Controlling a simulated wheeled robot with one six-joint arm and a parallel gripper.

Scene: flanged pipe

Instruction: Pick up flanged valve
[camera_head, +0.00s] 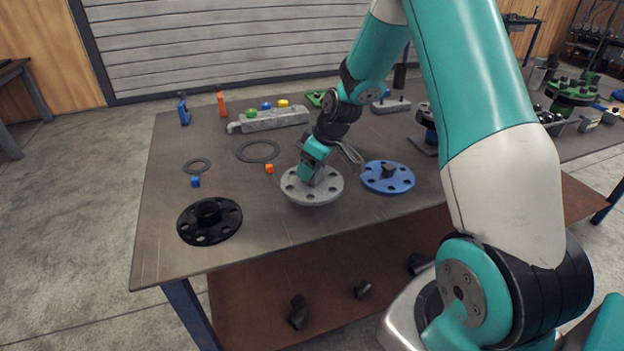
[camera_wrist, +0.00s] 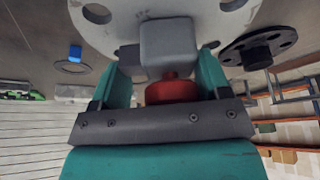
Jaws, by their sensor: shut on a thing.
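The flanged valve is a light grey round flange (camera_head: 296,190) with bolt holes, a grey block (camera_wrist: 170,42) on it and a red knob (camera_wrist: 172,90) on the block. My gripper (camera_head: 316,176) comes down on it from above in the head view. In the wrist view my gripper (camera_wrist: 163,72) has its teal fingers on both sides of the block, shut on the valve. The flange plate (camera_wrist: 128,32) fills the top of that view. I cannot tell for sure whether the flange touches the table.
A blue flange (camera_head: 402,182) lies close to the right on the table (camera_head: 160,225). A black flange (camera_head: 222,232) lies front left, near the table edge. Two flat rings (camera_head: 258,142), an orange piece (camera_head: 269,169) and a blue piece (camera_head: 195,182) lie left. Vises and tools stand behind.

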